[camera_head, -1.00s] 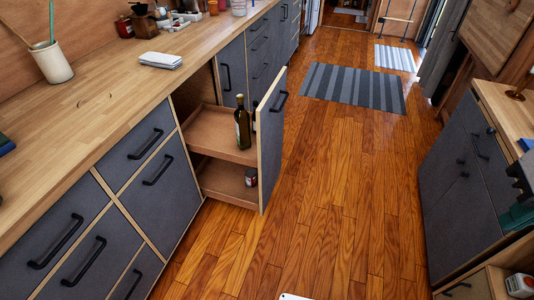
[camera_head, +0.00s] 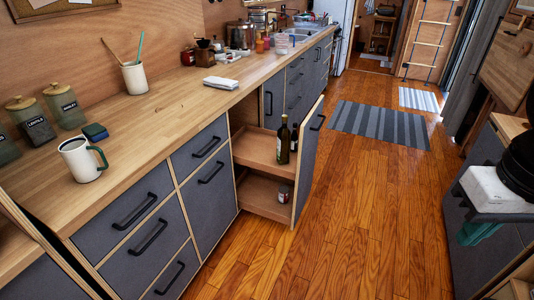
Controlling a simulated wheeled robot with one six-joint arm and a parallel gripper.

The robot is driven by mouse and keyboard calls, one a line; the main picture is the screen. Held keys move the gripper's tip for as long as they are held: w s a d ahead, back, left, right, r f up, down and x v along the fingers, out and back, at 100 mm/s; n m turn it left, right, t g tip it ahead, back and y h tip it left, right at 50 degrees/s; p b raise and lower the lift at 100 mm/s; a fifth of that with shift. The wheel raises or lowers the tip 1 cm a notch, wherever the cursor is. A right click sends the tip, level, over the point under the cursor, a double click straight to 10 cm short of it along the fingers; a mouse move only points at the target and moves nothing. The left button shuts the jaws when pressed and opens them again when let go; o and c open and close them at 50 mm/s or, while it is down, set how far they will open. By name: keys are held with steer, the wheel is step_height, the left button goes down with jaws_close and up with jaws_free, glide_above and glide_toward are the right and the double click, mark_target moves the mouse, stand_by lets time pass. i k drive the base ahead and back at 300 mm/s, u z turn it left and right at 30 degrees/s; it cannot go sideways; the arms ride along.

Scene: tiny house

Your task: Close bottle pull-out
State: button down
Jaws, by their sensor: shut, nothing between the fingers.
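The bottle pull-out (camera_head: 308,165) stands open from the counter row on the left. Behind the panel are two wooden shelves, an upper one (camera_head: 255,150) and a lower one (camera_head: 255,195). A dark green bottle (camera_head: 283,145) stands upright on the upper shelf, with another dark bottle partly hidden beside it. A small jar (camera_head: 284,192) is on the lower shelf. I cannot make out my gripper in this view.
Closed grey drawers (camera_head: 125,225) flank the pull-out. A mug (camera_head: 83,160) and a utensil pot (camera_head: 134,76) stand on the wooden counter. The wooden floor (camera_head: 365,210) before the pull-out is clear, with a striped rug (camera_head: 378,125) beyond. Cabinets and a white block (camera_head: 497,187) bound the right side.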

mark_target(253, 148)
steer(key=u, duration=0.45)
steer(key=i, duration=1.7)
